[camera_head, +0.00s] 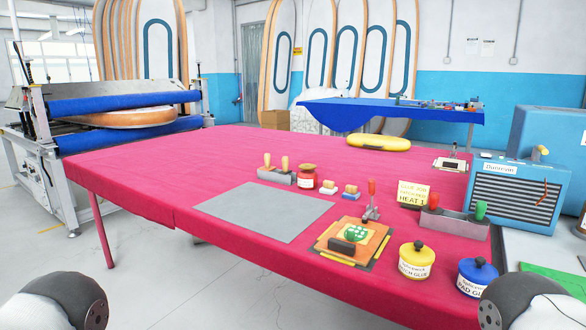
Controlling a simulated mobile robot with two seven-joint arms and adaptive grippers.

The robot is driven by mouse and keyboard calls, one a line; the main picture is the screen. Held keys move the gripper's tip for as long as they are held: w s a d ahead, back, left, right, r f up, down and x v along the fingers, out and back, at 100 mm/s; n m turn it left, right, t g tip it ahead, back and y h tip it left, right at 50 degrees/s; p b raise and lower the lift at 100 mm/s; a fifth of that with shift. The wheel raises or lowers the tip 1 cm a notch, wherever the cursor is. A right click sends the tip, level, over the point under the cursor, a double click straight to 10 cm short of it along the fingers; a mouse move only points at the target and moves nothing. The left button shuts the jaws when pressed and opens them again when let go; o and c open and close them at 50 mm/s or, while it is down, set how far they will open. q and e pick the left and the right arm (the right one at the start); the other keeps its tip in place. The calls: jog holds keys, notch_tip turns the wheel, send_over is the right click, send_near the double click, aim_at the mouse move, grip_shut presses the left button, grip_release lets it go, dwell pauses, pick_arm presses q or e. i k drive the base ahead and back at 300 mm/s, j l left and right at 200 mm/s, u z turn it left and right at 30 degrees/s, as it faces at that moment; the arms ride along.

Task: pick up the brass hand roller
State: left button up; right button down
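I cannot tell for sure which thing is the brass hand roller. A grey holder (275,177) on the red table has two tools with tan wooden handles (285,163) standing in it; their lower ends are hidden. A second grey holder (453,223) at the right of the table has a green-handled tool (481,209) and a small orange-red handle in it. A red-handled tool (371,187) stands upright behind the orange board. Rounded parts of my two arms show at the bottom corners. Neither gripper is in view.
The red-covered table (170,165) has much free room at left.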

aim_at(284, 159)
jog(key=i+j+z, duration=0.15)
jog(key=j+z, duration=0.35)
jog(key=j, duration=0.15)
jog(key=j+z, duration=0.5)
jog(key=j, duration=0.15)
jog(key=k+j+z, duration=0.1)
jog(key=j+z, duration=0.35)
jog(key=j, duration=0.25)
jog(key=k+j+z, duration=0.2)
jog(key=j+z, duration=0.3)
jog(key=j, duration=0.15)
